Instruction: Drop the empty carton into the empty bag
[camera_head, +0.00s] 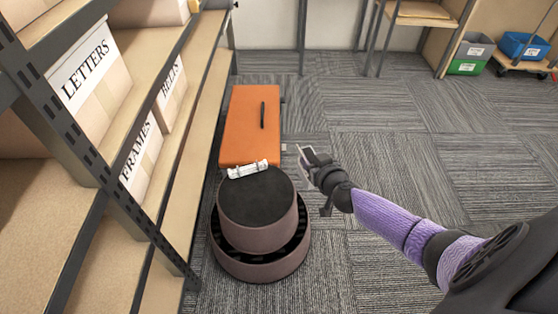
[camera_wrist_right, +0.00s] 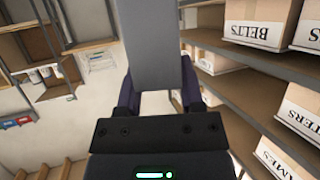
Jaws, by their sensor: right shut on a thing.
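My right gripper (camera_head: 311,163) reaches in from the lower right, over the carpet beside the round stool. In the wrist view its two fingers (camera_wrist_right: 160,98) are shut on a plain grey, flat-sided thing (camera_wrist_right: 158,45), which may be the carton. The head view shows only a small pale part of it at the fingertips. I cannot make out a bag for certain in either view. My left gripper is out of view.
Shelving with labelled boxes (camera_head: 92,85) runs along the left. A round stool (camera_head: 258,212) stands beside it, with an orange flat thing (camera_head: 240,128) and a white roll (camera_head: 248,168) behind. Green (camera_head: 472,52) and blue (camera_head: 525,46) bins stand far right. Middle carpet is clear.

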